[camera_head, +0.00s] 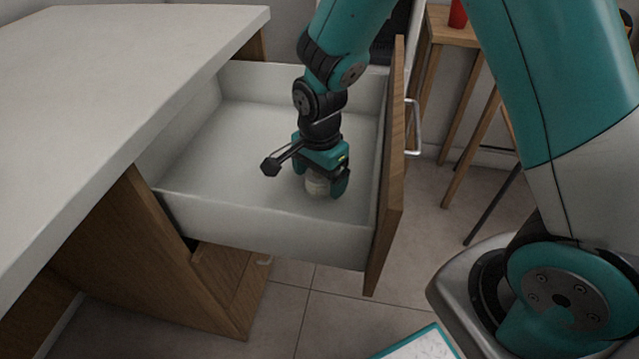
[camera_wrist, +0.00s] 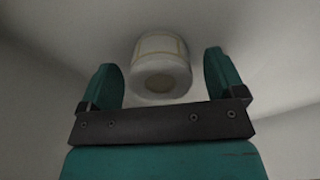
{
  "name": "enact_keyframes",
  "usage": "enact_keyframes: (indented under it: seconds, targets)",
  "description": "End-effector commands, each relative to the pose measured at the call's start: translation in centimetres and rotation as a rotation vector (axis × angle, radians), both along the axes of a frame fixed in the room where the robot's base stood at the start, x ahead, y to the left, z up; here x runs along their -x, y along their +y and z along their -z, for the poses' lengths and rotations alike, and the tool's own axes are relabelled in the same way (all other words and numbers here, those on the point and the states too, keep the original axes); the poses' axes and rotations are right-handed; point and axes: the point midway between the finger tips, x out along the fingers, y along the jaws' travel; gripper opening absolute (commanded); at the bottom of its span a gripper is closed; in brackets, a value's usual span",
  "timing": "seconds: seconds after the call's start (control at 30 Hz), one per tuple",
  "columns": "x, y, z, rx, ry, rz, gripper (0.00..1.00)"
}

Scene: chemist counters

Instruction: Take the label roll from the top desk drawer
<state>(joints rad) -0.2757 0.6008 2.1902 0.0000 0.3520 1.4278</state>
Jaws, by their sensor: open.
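The top desk drawer (camera_head: 270,222) is pulled open, with white walls, a wooden front and a metal handle. The label roll (camera_head: 317,186) is a small whitish cylinder on the drawer floor, close to the front end. In the wrist view the label roll (camera_wrist: 160,62) shows its round end with a darker centre, lying between and slightly beyond the fingers. My gripper (camera_head: 324,180) is down inside the drawer, over the roll, with its fingers on either side. In the wrist view my gripper (camera_wrist: 165,82) is open, with a gap between the roll and each finger. The roll is partly hidden in the head view.
The white desk top (camera_head: 110,75) overhangs the drawer's left part. A wooden stool (camera_head: 452,28) with a red item (camera_head: 458,14) stands behind at the right. A teal-edged board (camera_head: 420,345) shows at the bottom. The rest of the drawer floor looks empty.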

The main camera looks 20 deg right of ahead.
Motion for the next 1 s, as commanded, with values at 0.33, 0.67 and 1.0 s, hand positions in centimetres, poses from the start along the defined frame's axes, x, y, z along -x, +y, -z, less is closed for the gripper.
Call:
enact_keyframes:
  seconds: [0.33, 0.67, 1.0]
  targets:
    - [0.0, 0.0, 0.1, -0.001, -0.002, 0.000, 0.63]
    - [0.0, 0.0, 0.1, -0.001, -0.002, 0.000, 0.34]
    - [-0.1, 0.0, -2.4, -0.001, -0.005, 0.000, 0.34]
